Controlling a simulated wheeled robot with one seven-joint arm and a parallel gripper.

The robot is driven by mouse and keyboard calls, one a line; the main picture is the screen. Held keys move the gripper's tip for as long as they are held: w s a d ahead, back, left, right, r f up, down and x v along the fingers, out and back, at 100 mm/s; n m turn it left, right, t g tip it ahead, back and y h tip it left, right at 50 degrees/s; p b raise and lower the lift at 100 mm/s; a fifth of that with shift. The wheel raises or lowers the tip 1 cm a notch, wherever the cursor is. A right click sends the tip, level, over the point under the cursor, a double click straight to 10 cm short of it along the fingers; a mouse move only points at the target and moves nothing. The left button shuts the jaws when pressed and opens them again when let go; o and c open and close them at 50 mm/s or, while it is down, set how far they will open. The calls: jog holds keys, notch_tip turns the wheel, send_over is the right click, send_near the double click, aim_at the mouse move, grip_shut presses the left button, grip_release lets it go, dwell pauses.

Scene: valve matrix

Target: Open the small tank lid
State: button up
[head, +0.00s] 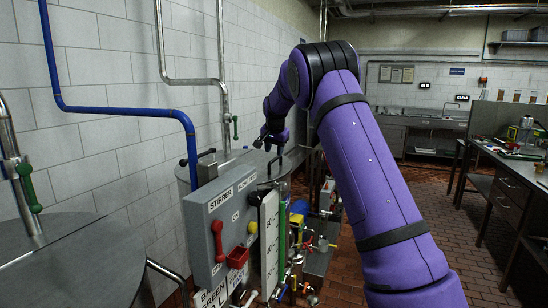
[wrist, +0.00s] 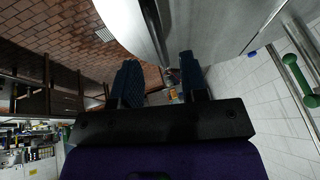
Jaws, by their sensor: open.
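The small tank (head: 265,172) is a grey metal drum behind the control box in the head view. Its flat metal lid (head: 235,168) appears down, with a dark upright part that may be its handle near the right edge. My gripper (head: 272,143) is just above the lid's right side, small and dark there. In the wrist view my gripper (wrist: 160,68) is open, its two blue ribbed fingers apart with nothing held between them. A curved metal edge and smooth metal surface, probably the lid (wrist: 215,25), lie beyond the fingertips. I cannot tell whether they touch.
A grey control box (head: 220,225) marked STIRRER, with red and yellow handles, stands in front of the tank. Colored valves and pipes (head: 300,245) are at its right. A large tank (head: 70,265) is at left. Blue and steel pipes run along the wall. The brick floor at right is clear.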

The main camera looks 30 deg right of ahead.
aim_at(274, 159)
jog(key=shift+x, duration=1.95)
jog(key=shift+d, duration=0.1)
jog(key=shift+c, duration=0.2)
grip_shut()
